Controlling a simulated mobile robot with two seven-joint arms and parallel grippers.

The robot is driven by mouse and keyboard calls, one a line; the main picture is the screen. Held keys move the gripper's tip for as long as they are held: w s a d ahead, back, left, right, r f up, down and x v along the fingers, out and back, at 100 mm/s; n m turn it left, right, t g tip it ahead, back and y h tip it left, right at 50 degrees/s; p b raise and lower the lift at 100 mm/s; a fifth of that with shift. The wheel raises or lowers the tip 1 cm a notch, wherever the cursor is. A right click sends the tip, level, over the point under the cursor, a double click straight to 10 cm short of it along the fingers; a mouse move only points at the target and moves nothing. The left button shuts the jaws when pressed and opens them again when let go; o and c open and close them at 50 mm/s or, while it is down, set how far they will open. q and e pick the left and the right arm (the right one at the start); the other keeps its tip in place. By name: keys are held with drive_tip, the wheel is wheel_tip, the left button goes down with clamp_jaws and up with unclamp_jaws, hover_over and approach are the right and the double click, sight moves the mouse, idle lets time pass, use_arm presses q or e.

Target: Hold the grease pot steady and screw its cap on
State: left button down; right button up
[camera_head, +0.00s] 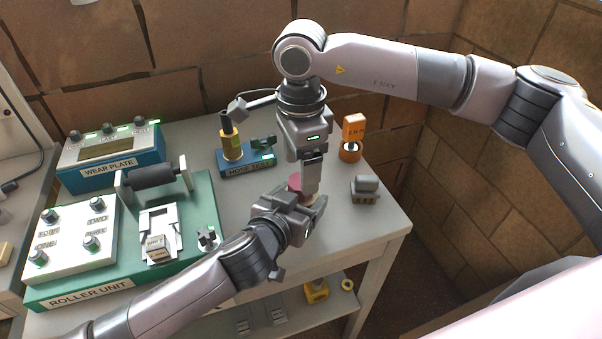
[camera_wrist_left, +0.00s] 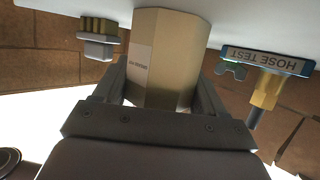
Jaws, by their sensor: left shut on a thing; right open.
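The grease pot is a tan, many-sided pot with a white label in the left wrist view (camera_wrist_left: 165,55), which sees the scene upside down. My left gripper (camera_head: 312,208) is shut on it, one finger on each side, with the pot at the table top. In the head view the grippers hide most of the pot. A dark red piece, apparently the cap (camera_head: 294,182), shows just left of my right fingers, at the pot's top. I cannot tell whether it is seated. My right gripper (camera_head: 311,180) points down there and is open; its fingertips overlap the pot area.
The blue hose test stand (camera_head: 247,163) is behind to the left. The roller unit (camera_head: 120,270) fills the left; the front right table corner is clear.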

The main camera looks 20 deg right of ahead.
drive_tip(key=shift+r, duration=0.45)
drive_tip(key=o, duration=0.5)
drive_tip(key=shift+r, duration=0.1)
wheel_tip(320, 180, up, 12)
drive_tip(key=shift+f, duration=0.1)
use_arm(q)
unclamp_jaws()
drive_tip(key=shift+s+a, duration=0.1)
drive_tip(key=shift+v, duration=3.45)
